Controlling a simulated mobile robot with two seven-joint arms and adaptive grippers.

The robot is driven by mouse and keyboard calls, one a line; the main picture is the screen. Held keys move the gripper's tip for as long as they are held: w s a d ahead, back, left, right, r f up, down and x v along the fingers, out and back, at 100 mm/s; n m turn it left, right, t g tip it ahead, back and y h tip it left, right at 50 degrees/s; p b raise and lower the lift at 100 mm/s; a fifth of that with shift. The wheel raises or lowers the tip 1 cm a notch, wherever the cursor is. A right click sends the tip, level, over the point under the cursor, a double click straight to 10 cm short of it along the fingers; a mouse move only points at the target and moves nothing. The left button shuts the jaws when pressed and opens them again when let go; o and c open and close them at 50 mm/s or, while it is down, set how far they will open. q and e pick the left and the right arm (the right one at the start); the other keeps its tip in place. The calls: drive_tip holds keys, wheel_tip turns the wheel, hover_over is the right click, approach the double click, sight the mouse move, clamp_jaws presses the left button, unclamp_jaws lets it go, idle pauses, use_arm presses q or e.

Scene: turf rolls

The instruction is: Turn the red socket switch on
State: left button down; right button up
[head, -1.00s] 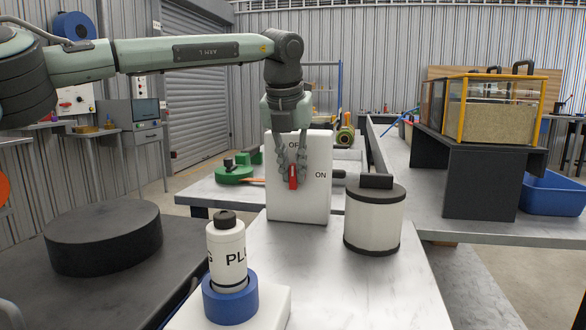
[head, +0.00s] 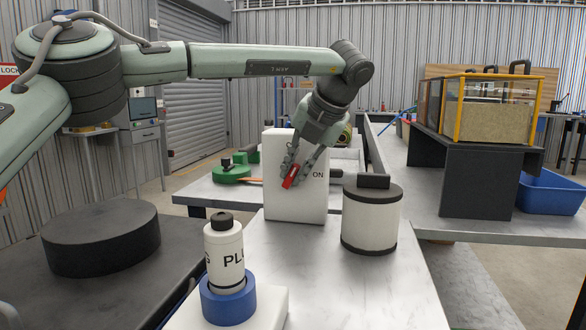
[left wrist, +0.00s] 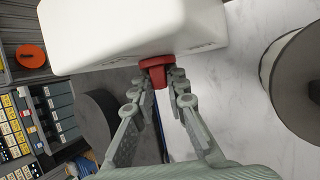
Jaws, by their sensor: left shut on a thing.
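The red switch (head: 290,177) sits on the front face of an upright white box (head: 296,206). It is tilted, with its upper end leaning right towards the printed word ON. My left gripper (head: 298,172) has its fingers around the switch and is shut on it. In the left wrist view, the red switch (left wrist: 157,70) lies between the two fingertips, against the white box (left wrist: 110,30). The OFF label is hidden behind my gripper. My right gripper is not in view.
A white canister with a black lid (head: 371,217) stands right of the box. A white plug bottle (head: 225,255) stands in a blue ring (head: 229,301) in front. A black round block (head: 102,240) lies at left. The table between is clear.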

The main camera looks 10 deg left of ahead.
use_arm(q)
drive_tip(key=shift+d+y, duration=0.1)
drive_tip(key=shift+y, duration=0.5)
drive_tip(key=c, duration=1.5)
unclamp_jaws()
drive_tip(key=shift+f, duration=0.1)
drive_tip(key=shift+c, duration=0.2)
drive_tip(key=v, duration=1.2)
drive_tip(key=shift+d, duration=0.15)
drive_tip(key=shift+s+f, duration=0.1)
